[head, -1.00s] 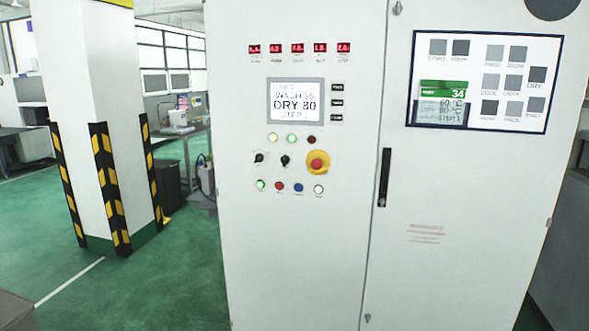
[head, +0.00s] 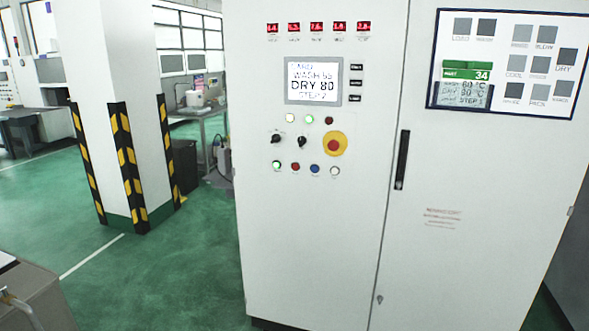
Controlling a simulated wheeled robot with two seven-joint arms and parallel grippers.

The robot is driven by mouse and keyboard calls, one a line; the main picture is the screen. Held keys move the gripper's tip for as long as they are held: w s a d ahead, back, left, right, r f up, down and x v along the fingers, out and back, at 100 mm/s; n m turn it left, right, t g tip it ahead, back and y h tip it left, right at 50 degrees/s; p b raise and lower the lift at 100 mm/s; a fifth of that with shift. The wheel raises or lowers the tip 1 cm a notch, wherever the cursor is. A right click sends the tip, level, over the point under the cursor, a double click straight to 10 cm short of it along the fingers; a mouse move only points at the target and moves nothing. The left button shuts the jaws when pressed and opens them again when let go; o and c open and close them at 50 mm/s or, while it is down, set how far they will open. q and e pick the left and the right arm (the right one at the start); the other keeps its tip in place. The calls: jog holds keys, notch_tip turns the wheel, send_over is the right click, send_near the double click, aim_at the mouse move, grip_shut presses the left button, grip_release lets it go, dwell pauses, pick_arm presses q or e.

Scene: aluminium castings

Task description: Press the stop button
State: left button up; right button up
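A tall white control cabinet (head: 310,240) stands in front of me in the head view. Its left door carries a screen (head: 313,81) reading "WASH 55", "DRY 80" and a step line. Below it are lamps, two black rotary knobs, a large red mushroom button (head: 334,145) on a yellow round plate, and a bottom row with a green-lit button (head: 277,164), a red button (head: 296,165), a blue button (head: 315,169) and a white button (head: 334,170). Labels under the buttons are too small to read. Neither gripper is in view.
The right door has a dark handle (head: 402,160) and a framed panel (head: 507,62) with a green card (head: 467,71). A white pillar (head: 112,50) with black-yellow guards stands left. A grey surface (head: 35,298) is at lower left. Green floor (head: 185,270) is open between.

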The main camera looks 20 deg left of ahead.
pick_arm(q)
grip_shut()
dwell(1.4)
